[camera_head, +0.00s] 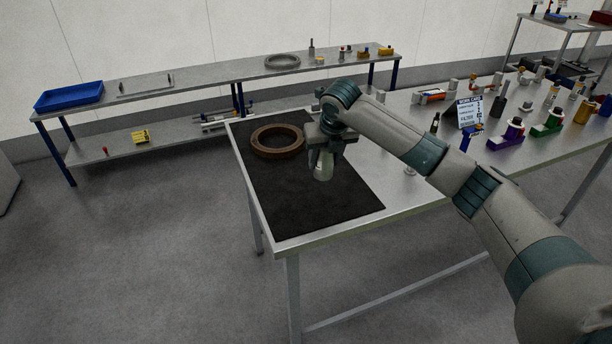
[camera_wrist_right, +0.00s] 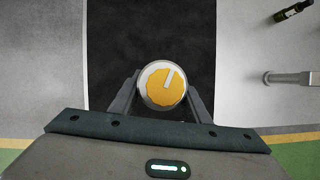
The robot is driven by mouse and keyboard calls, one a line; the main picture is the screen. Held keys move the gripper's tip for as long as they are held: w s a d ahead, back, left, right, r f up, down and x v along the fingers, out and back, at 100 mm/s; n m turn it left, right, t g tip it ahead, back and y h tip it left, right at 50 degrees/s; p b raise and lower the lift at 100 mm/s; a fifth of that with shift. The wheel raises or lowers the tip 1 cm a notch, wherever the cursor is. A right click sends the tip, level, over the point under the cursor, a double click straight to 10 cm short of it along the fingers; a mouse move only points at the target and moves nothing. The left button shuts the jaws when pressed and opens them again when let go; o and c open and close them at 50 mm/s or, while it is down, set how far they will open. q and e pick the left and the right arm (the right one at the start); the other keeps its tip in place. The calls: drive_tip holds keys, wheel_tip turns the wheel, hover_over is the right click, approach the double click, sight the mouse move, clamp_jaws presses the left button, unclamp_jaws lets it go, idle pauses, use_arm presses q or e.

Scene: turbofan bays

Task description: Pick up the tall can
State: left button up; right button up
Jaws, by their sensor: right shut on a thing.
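The tall can (camera_head: 322,171) is pale grey in the head view, upright at the black mat on the table. In the right wrist view the can's round top (camera_wrist_right: 164,86) shows yellow and white between the two fingers. My right gripper (camera_head: 321,156) points down and is shut on the can's upper part. The fingers hide part of the can's sides. I cannot tell whether the can's base touches the mat. My left gripper is not in view.
A brown ring (camera_head: 277,141) lies on the black mat (camera_head: 290,200), left of the can. Bottles, coloured holders and a white sign (camera_head: 469,112) crowd the table's right part. A long bench with a blue tray (camera_head: 69,96) stands behind. The mat's front is clear.

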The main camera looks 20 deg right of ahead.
drive_tip(key=shift+s+d+r+b, duration=0.2)
drive_tip(key=shift+d+r, duration=0.35)
drive_tip(key=shift+d, duration=0.3)
drive_tip(key=shift+s+d+r+b, duration=0.15)
drive_tip(key=shift+d+r, duration=0.4)
drive_tip(key=shift+d, duration=0.3)
drive_tip(key=shift+a, duration=0.1)
